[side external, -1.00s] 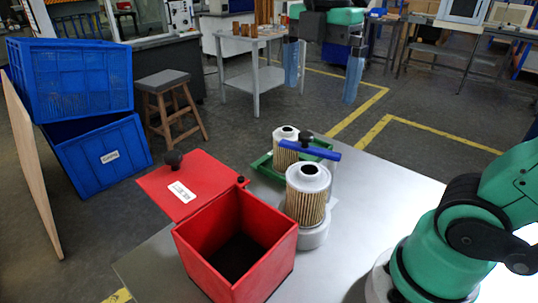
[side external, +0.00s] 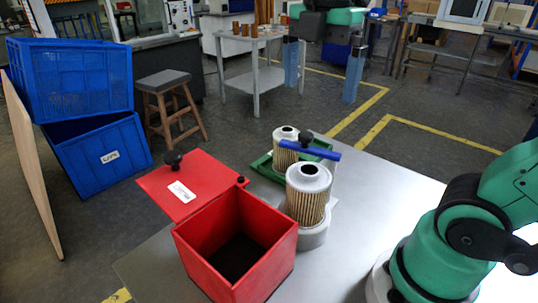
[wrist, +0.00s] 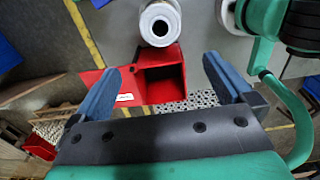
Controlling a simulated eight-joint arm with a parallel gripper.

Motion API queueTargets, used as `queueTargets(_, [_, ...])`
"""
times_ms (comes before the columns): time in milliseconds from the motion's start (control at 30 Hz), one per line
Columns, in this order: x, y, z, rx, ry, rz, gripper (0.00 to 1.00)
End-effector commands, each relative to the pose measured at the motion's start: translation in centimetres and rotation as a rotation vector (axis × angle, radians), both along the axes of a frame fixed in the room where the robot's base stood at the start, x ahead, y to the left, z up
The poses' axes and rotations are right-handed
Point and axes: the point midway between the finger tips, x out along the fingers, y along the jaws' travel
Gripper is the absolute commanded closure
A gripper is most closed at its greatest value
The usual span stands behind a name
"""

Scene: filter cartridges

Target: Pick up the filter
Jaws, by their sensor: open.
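A filter cartridge (side external: 306,204) with a white top cap and pleated tan sides stands upright on a round light-grey base on the metal table. A second, similar filter (side external: 284,157) stands behind it at a green tray (side external: 262,165), partly hidden by a blue bar (side external: 311,149) with a black knob. My gripper (side external: 320,94) hangs open and empty at the top of the side view, with its two blue fingers apart. In the wrist view the open fingers (wrist: 160,64) appear on either side of the red box, and the round top of one filter (wrist: 159,24) is at the upper edge.
An open red box (side external: 276,239) with a dark, empty-looking inside stands left of the front filter. Its red lid (side external: 196,182), with a black knob, lies folded back. Blue crates (side external: 93,158) and a stool (side external: 163,83) are on the floor.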

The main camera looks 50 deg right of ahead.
Motion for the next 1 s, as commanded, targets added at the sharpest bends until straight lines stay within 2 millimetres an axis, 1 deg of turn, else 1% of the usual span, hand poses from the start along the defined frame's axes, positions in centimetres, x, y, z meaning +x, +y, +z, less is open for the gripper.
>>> queueTargets(233, [0.0,0.0,0.0,0.0,0.0,-0.015,0.0])
queueTargets(267, [0.0,0.0,-0.1,0.0,0.0,-0.032,0.0])
queueTargets(367, [0.1,0.0,-0.6,0.0,0.0,-0.172,0.0])
queueTargets(467, [0.1,0.0,-1.4,0.001,0.0,-0.441,0.0])
queueTargets(567, [0.1,0.0,-2.6,0.001,0.0,-0.788,0.0])
queueTargets(600, [0.1,0.1,-3.0,0.001,0.001,-0.93,0.0])
queueTargets(667, [0.1,0.1,-3.7,0.001,0.001,-1.145,0.0])
queueTargets(700, [0.1,0.1,-4.2,0.001,0.001,-1.287,0.0])
queueTargets(800, [0.0,0.1,-5.3,0.001,0.001,-1.613,0.0])
queueTargets(900, [-0.1,0.1,-6.1,0.001,0.001,-1.879,0.0])
queueTargets(1000, [-0.2,0.1,-6.7,0.001,0.001,-2.063,0.0])
